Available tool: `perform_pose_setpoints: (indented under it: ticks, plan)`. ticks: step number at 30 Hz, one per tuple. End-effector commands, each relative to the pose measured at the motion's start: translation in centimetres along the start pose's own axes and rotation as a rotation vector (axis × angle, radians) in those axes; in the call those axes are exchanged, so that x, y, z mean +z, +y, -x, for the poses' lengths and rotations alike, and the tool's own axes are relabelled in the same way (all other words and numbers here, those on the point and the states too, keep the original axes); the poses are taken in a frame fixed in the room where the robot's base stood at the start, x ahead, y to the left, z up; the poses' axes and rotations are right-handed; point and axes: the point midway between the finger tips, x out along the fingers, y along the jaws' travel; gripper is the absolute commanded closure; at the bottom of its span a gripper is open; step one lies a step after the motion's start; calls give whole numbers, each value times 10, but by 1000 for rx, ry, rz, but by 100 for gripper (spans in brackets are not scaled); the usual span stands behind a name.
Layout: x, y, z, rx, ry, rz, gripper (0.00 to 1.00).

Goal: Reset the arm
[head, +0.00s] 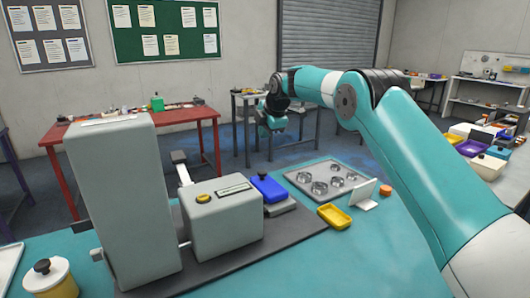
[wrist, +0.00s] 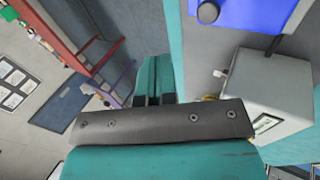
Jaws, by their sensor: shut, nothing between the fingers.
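My gripper (head: 266,134) hangs at the end of my teal and white arm, in the upper middle of the head view. It is high above the far part of the teal table (head: 290,172), with clear air around it. In the wrist view my gripper (wrist: 154,98) is shut and empty, its fingers together beyond a dark bracket. My arm rises from the lower right, bends at a dark elbow, and reaches left.
A grey machine (head: 215,222) with a tall housing (head: 118,190) stands at the left. Beside it are a blue box (head: 269,188), a yellow tray (head: 334,216), a plate of metal parts (head: 300,180) and a white stand (head: 364,194). A red table (head: 190,115) stands behind.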

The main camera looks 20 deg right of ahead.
Motion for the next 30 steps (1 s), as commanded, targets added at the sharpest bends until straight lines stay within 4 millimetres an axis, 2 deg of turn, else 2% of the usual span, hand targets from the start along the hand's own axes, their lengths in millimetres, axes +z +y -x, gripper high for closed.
perform_pose_setpoints:
  ticks: [4,11,14,17,20,23,26,29,30]
  plan:
    - [0,9,16,2,0,-1,100]
    - [-3,11,25,-3,3,-12,100]
    - [-18,4,39,-19,20,-64,100]
    - [-48,-14,66,-55,51,-171,100]
    - [-85,-48,99,-110,84,-316,100]
    - [-120,-93,132,-176,106,-470,100]
    - [-151,-148,162,-247,117,-624,100]
    - [-178,-211,191,-323,115,-777,100]
    - [-187,-238,201,-356,111,-836,100]
